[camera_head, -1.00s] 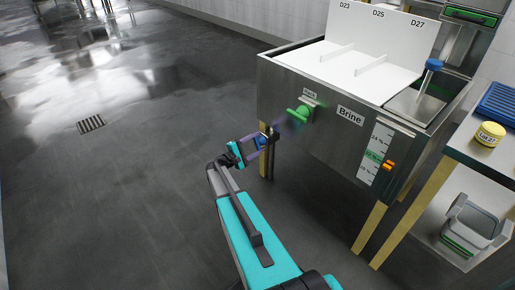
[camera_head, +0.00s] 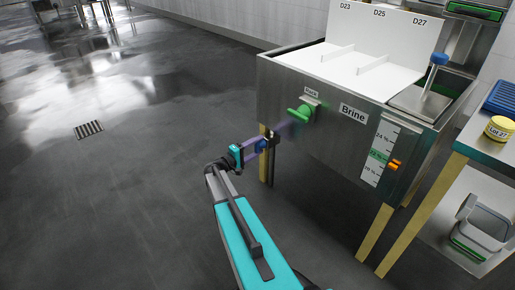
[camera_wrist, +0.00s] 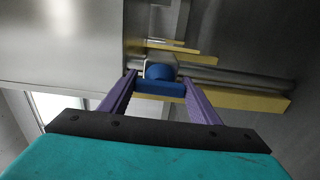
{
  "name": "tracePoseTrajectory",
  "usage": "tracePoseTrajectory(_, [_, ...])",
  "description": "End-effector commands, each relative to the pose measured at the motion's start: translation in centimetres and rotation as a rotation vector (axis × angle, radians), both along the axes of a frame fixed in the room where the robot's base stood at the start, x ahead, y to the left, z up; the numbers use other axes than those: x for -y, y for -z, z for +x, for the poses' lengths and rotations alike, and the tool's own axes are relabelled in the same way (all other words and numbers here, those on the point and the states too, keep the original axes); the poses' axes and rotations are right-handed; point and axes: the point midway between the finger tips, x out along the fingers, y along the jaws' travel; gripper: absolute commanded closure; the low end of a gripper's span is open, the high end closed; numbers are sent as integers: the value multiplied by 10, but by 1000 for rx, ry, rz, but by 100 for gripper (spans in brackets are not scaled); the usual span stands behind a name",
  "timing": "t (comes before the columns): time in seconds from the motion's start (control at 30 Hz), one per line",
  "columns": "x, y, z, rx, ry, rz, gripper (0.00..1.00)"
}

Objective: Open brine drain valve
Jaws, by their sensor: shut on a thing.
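In the wrist view, my gripper (camera_wrist: 159,82) has its two purple fingers on either side of a blue handle (camera_wrist: 160,89). It is shut on this handle, in front of a grey pipe (camera_wrist: 220,84). How far the handle is turned cannot be told.
The tank stands on yellow legs (camera_head: 375,232) and carries a level scale with an orange marker (camera_head: 394,165). A side table at right holds a yellow tub (camera_head: 499,128) and, on its lower shelf, a grey bin (camera_head: 480,222). The floor at left is open, with a drain grate (camera_head: 89,130).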

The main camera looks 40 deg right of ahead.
Motion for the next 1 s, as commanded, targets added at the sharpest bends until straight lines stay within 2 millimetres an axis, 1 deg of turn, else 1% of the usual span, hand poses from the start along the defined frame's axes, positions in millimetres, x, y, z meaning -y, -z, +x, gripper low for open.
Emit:
tracePoseTrajectory(0.17, [-1,1,-1,3,3,3,66])
tracePoseTrajectory(0.2, [-1,1,-1,3,3,3,40])
tracePoseTrajectory(0.3, [-1,1,-1,2,2,2,25])
tracePoseTrajectory(0.6, [-1,0,0,1,1,1,25])
tracePoseTrajectory(0.73, [-4,0,0,0,0,1,25])
tracePoseTrajectory(0.87, [-14,-1,1,0,-2,1,25])
tracePoseTrajectory(1.0, [-31,-2,2,0,-2,1,25])
